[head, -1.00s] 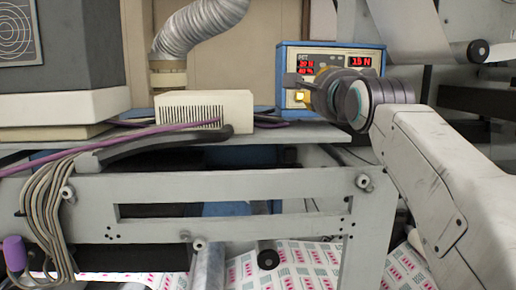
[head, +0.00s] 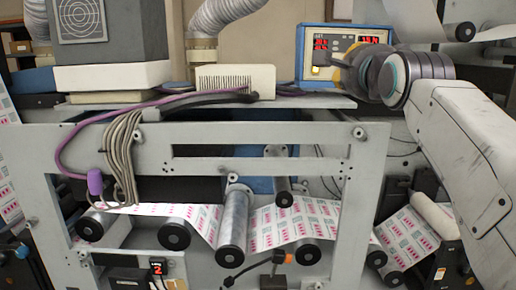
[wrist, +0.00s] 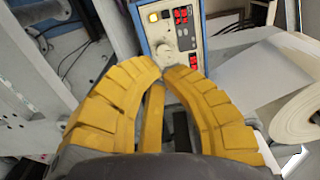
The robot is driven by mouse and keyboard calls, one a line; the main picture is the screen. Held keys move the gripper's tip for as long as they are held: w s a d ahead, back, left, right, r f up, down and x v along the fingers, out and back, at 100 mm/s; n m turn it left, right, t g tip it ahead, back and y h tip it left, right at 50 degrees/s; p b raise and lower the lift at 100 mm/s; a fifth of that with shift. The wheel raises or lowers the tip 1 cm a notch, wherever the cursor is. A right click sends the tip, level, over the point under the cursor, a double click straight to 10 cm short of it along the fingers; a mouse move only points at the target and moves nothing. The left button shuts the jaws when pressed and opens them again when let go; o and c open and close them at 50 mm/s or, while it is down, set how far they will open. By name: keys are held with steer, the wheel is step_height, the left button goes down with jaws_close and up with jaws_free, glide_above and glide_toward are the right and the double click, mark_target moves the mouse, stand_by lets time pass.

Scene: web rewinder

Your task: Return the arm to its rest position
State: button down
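In the head view my gripper (head: 338,75) is small, partly hidden by my wrist, and in front of the blue control box (head: 312,40). My arm reaches in from the right, bent at the elbow. The box also shows in the wrist view (wrist: 204,22), beyond the fingertips, with a pale knob (wrist: 172,50), a lit yellow button and red displays. I cannot tell the exact gap to the box.
The grey rewinder frame (head: 265,150) spans the front, with printed web (head: 295,222) running over rollers (head: 232,225) below. Purple and grey cables (head: 125,150) hang at the left. A white roll (wrist: 300,122) lies right in the wrist view.

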steer(key=s+f+n+g, duration=0.1)
steer(key=f, duration=0.2)
steer(key=s+f+n+g, duration=0.1)
steer(key=f+n, duration=0.1)
steer(key=f, duration=0.2)
steer(key=s+f+n+g, duration=0.1)
steer(key=f, duration=0.3)
steer(key=shift+s, duration=0.3)
steer(key=s+f+n+g, duration=0.5)
steer(key=s+f+n, duration=0.2)
steer(key=s+f, duration=0.6)
steer(key=s+f+n+g, duration=0.5)
steer(key=s+f, duration=0.9)
steer(key=f, duration=0.5)
steer(key=shift+s+f+n+g, duration=0.3)
steer(key=shift+f+n, duration=0.05)
steer(key=shift+n, duration=0.55)
